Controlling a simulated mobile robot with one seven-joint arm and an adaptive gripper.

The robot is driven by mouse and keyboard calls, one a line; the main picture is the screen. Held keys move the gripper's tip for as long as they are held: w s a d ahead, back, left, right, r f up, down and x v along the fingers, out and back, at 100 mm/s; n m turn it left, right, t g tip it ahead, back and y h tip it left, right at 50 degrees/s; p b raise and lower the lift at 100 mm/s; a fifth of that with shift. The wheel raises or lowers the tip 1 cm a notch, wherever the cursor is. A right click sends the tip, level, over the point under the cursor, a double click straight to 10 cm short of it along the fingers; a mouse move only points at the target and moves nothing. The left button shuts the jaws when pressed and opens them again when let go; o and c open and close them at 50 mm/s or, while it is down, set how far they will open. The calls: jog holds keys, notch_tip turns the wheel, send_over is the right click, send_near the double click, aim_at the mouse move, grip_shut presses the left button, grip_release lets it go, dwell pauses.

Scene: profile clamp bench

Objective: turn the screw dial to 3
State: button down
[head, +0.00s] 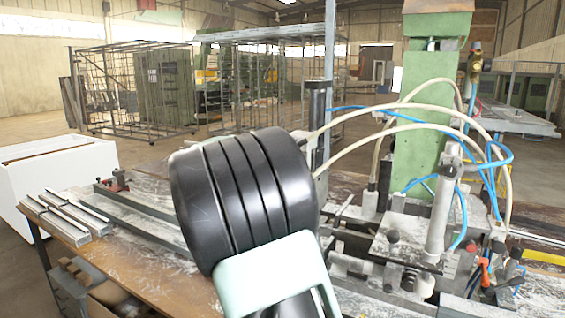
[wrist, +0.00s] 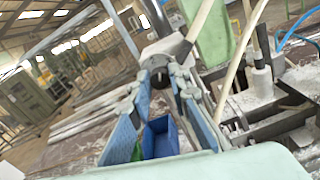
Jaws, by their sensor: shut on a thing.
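In the wrist view, my gripper (wrist: 161,78) has two blue-padded fingers that come together at their tips. The tips are shut on a small dark, round part with a grey body, which looks like the screw dial (wrist: 159,67). No numbers or pointer on it can be read at this size. In the head view, my own black ribbed arm link covers the gripper and the dial. A green clamp machine (head: 424,130) with pale hoses stands to the right of my arm.
A blue box (wrist: 160,138) and a green piece (wrist: 137,150) show between my fingers. A black upright cylinder (head: 316,103) stands just behind my arm. Metal profiles (head: 62,219) lie on the bench at left. Hoses (head: 425,128) arch over the crowded bench at right.

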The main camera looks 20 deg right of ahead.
jog(key=shift+f+m+b, duration=0.1)
jog(key=shift+m+b, duration=3.5)
jog(key=shift+b, duration=1.1)
jog(key=c, duration=1.8)
grip_release()
jog(key=v, duration=1.2)
jog(key=shift+d, duration=0.1)
